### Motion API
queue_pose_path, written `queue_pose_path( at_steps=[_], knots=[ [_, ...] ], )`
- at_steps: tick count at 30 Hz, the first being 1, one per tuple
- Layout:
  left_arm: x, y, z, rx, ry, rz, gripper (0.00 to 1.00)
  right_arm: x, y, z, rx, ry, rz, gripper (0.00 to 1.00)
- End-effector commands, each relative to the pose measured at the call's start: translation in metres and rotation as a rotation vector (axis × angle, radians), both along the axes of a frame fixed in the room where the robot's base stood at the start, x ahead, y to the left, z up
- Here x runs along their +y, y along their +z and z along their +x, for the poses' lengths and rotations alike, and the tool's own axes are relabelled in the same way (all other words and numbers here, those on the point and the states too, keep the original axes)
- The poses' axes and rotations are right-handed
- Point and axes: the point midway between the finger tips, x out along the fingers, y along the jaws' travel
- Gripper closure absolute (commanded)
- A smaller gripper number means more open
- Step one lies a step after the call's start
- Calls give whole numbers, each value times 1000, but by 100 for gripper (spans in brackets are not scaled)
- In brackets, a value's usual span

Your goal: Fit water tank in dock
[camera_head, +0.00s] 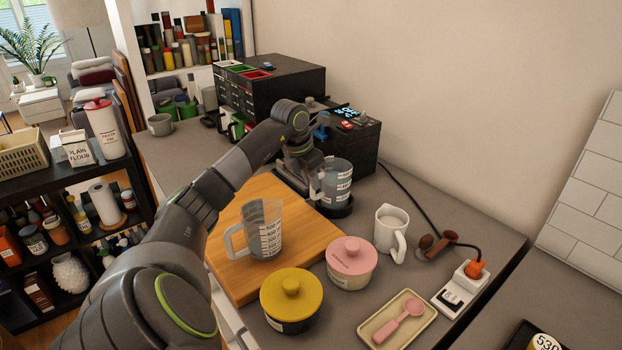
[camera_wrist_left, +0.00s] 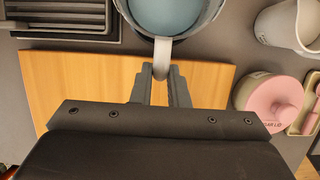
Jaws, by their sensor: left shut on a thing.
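A clear, marked water tank (camera_head: 338,180) with a bluish inside stands upright at the round black dock (camera_head: 338,209) beside the dark coffee machine (camera_head: 352,148). In the left wrist view the tank (camera_wrist_left: 172,14) shows from above, with its handle (camera_wrist_left: 162,56) pointing toward me. My left gripper (camera_head: 312,184) is shut on this handle; its fingers (camera_wrist_left: 161,80) stand on both sides of it. The tank's lower edge is close to the dock, and I cannot tell whether it is fully seated. My right gripper is not in view.
A clear measuring jug (camera_head: 265,228) stands on the wooden board (camera_head: 300,244) under my left arm. A white mug (camera_head: 388,232), a pink-lidded pot (camera_head: 351,258), a yellow-lidded pot (camera_head: 291,294) and a power strip (camera_head: 460,292) with a cable stand at the right and front.

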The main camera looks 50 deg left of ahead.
Motion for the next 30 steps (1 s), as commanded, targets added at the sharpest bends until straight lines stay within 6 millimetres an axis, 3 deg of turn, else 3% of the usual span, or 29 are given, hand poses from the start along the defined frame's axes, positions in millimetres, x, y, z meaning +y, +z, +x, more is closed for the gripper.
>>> queue_pose_path(
  at_steps=[6,7,13,22,30],
  knots=[
    [0,-5,0,-2,-1,1,100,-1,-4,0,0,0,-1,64],
    [0,-4,0,-3,-1,1,84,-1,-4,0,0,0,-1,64],
    [0,-4,0,-2,-1,1,60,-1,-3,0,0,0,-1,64],
    [0,-4,-1,3,1,-1,60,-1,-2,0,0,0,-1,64],
    [1,20,-7,2,2,2,60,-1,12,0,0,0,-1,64]
  ],
)
